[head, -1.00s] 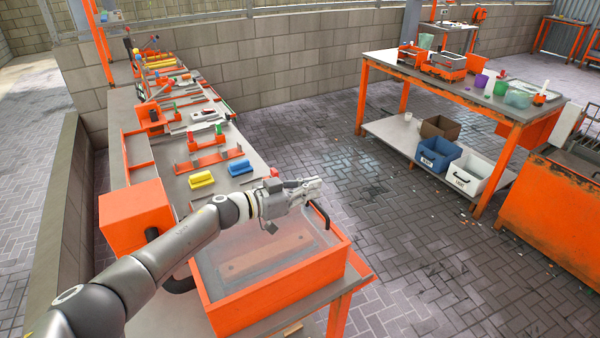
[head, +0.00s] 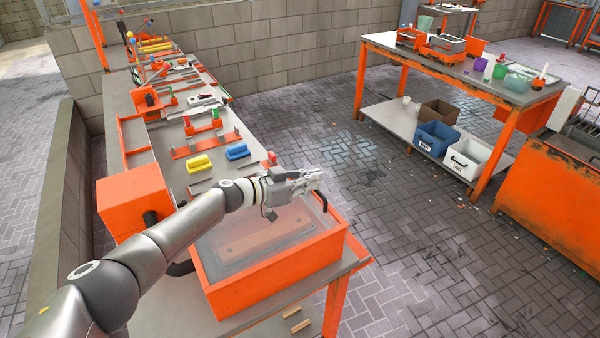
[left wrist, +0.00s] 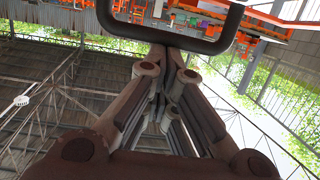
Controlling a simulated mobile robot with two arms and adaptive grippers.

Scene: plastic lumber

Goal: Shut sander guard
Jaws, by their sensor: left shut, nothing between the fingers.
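The sander is an orange open-topped box (head: 285,284) on the near end of the bench. Its see-through guard (head: 225,245) shows as a greyish pane over the box, with a wooden piece visible below. I cannot tell whether the pane lies fully flat on the rim. A black handle (head: 321,200) stands at the box's far right corner. My left gripper (head: 317,177) is shut and empty, just above and beside this handle. In the left wrist view the shut fingers (left wrist: 172,62) point at the black handle bar (left wrist: 172,42); contact is unclear. My right gripper is out of view.
An orange housing (head: 135,207) stands left of the sander, behind my left arm. Yellow (head: 198,163) and blue (head: 237,152) blocks lie farther along the bench. Wooden strips (head: 298,325) lie below at the front. Open paved floor (head: 400,240) is to the right.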

